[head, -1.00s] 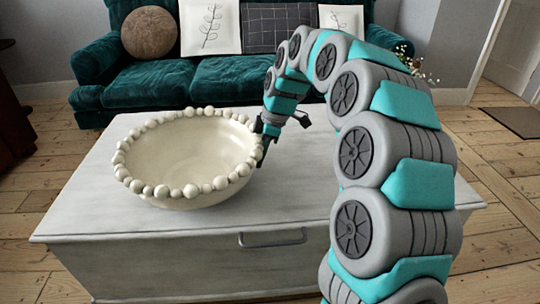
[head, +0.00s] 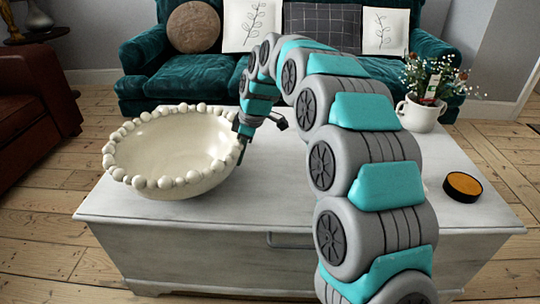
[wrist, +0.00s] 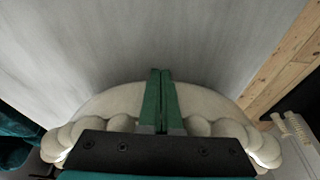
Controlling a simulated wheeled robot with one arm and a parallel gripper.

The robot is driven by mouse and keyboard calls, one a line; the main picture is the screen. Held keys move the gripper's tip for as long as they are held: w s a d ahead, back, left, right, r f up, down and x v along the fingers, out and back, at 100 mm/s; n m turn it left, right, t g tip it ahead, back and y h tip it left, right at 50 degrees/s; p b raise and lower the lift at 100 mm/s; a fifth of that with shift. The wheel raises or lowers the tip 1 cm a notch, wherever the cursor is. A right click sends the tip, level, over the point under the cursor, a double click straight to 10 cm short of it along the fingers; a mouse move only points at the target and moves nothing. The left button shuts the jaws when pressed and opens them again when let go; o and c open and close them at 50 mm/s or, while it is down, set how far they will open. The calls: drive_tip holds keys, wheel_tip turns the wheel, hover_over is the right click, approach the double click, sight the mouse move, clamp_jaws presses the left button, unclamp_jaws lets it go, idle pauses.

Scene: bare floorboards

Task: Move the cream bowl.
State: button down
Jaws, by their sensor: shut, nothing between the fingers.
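The cream bowl (head: 175,150), with a rim of round beads, stands upright near the left end of the pale wooden chest top. In the head view its left rim reaches about the chest's left edge. My gripper (head: 243,148) is at the bowl's right rim, pointing down, and looks to be against its outside. In the wrist view my gripper (wrist: 160,78) has its two green fingers together with nothing between them. The bowl's outer wall (wrist: 110,102) and beads show behind the fingers. Whether the fingers touch the wall is hard to tell.
The chest top (head: 300,190) is clear right of the bowl. A white flower pot (head: 420,115) and a black round tin with an orange top (head: 462,186) stand at its right. A green sofa (head: 190,75) is behind, a brown leather seat (head: 25,115) left.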

drive_tip(key=p, duration=0.2)
hover_over(193, 168)
drive_tip(key=shift+a, duration=0.15)
drive_tip(key=shift+s, duration=0.1)
